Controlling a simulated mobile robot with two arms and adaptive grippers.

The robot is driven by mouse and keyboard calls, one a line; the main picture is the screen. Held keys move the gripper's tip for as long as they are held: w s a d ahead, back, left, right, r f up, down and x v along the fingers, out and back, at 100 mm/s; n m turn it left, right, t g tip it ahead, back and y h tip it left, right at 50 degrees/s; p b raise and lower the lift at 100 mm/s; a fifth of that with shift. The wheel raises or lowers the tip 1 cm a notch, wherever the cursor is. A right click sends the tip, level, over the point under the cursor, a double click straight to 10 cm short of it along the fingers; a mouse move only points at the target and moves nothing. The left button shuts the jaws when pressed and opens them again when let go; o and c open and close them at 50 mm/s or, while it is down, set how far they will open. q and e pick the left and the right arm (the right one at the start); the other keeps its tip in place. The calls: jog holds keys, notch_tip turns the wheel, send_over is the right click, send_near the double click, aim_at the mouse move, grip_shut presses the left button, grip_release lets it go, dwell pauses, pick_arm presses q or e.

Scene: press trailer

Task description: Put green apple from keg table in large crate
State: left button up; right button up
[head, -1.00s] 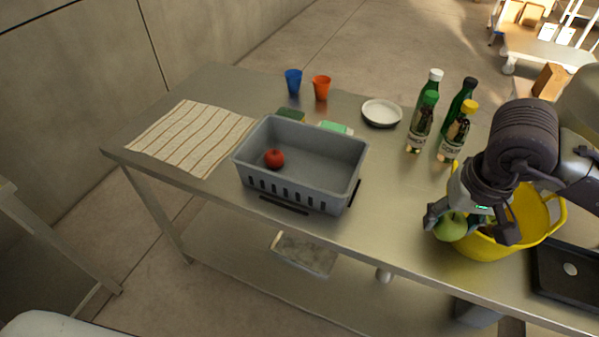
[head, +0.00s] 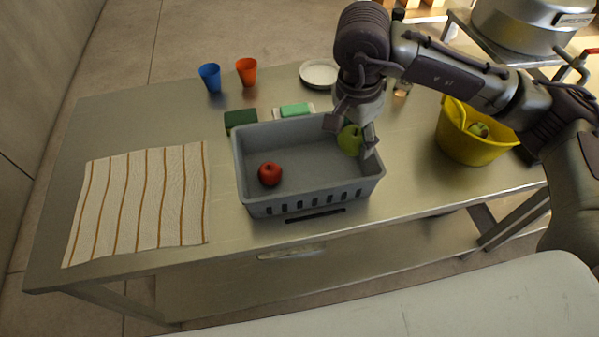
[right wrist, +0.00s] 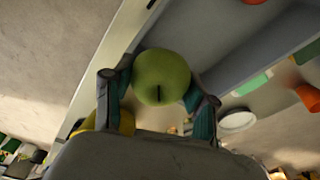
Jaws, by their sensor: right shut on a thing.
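The green apple (head: 350,139) is in my right gripper (head: 352,134), which is shut on it over the right end of the grey crate. The right wrist view shows the apple (right wrist: 161,77) between the two fingers (right wrist: 158,95), with crate wall behind. The large grey crate (head: 310,158) stands on the metal table and holds a red apple (head: 270,174) near its left end. The held apple appears around rim height; its exact height above the crate floor is hard to tell. My left gripper is not in view.
A striped cloth (head: 140,203) lies left of the crate. Blue (head: 210,78) and orange (head: 246,72) cups, a white plate (head: 319,74) and sponges (head: 295,110) are behind it. A yellow tub (head: 470,140) with a green item inside stands at right.

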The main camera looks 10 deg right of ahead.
jog(key=m, duration=0.2)
jog(key=w+m, duration=0.1)
jog(key=m, duration=0.1)
jog(key=f+m, duration=0.1)
jog(key=m, duration=0.1)
jog(key=shift+w+a+g, duration=0.15)
jog(key=shift+w+g, duration=0.1)
jog(key=shift+g, duration=0.15)
jog(key=m, duration=0.3)
jog(key=shift+w+f+m+b, duration=0.2)
jog(key=shift+w+m+b, duration=0.1)
jog(key=shift+w, duration=0.05)
jog(key=m, duration=0.3)
jog(key=shift+w+f+g, duration=0.2)
jog(key=shift+w+g, duration=0.1)
jog(key=w+a+m, duration=0.1)
jog(key=m, duration=0.5)
jog(key=m+y, duration=0.2)
jog(key=m, duration=1.4)
send_near(323, 171)
jog(key=f, duration=0.3)
jog(key=f+p, duration=0.1)
jog(key=f, duration=0.1)
jog(key=shift+s+a+f, duration=0.15)
jog(key=shift+s+a, duration=0.05)
jog(key=shift+s, duration=0.1)
jog(key=shift+f, duration=0.25)
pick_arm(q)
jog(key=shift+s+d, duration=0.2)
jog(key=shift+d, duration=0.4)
